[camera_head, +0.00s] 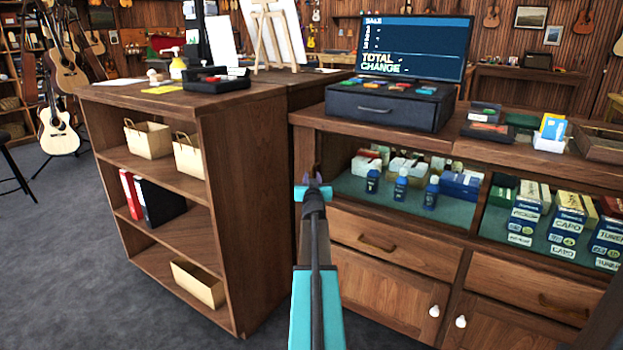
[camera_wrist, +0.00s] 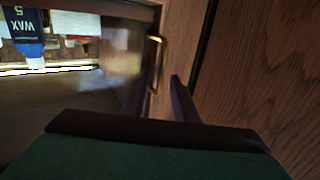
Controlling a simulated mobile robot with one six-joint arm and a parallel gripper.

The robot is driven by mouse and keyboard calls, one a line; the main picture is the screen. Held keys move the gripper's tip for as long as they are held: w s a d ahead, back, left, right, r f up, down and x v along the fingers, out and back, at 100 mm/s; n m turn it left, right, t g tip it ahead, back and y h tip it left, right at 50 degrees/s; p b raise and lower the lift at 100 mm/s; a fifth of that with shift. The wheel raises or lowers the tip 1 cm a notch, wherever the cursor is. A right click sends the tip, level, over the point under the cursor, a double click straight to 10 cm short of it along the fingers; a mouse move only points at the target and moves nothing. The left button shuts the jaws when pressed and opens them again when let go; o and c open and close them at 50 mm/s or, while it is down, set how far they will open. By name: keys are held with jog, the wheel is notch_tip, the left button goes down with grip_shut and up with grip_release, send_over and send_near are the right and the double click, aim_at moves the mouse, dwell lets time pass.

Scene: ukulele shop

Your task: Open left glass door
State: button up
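The left glass door (camera_head: 415,214) covers the display compartment under the counter in the head view. It looks closed, with small blue bottles (camera_head: 401,190) and boxes visible behind it. Its brass handle (camera_wrist: 155,62) shows in the wrist view, at the edge of the compartment beside wood. My gripper (camera_head: 314,172) is in front of the left end of this compartment, and it hides the handle in the head view. In the wrist view my gripper (camera_wrist: 159,88) has its two dark fingers apart, with the handle ahead between their tips. I cannot tell whether they touch it.
A wooden shelf unit (camera_head: 225,190) stands close to the left of my arm. Drawers (camera_head: 385,243) and cupboard doors with white knobs (camera_head: 434,311) are below the compartment. A register screen (camera_head: 415,48) stands on the counter. Grey floor (camera_head: 70,260) is open at the left.

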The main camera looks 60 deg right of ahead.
jog(key=shift+w+d, duration=0.2)
jog(key=shift+d, duration=0.15)
grip_shut()
jog(key=shift+a, duration=0.1)
dwell(1.3)
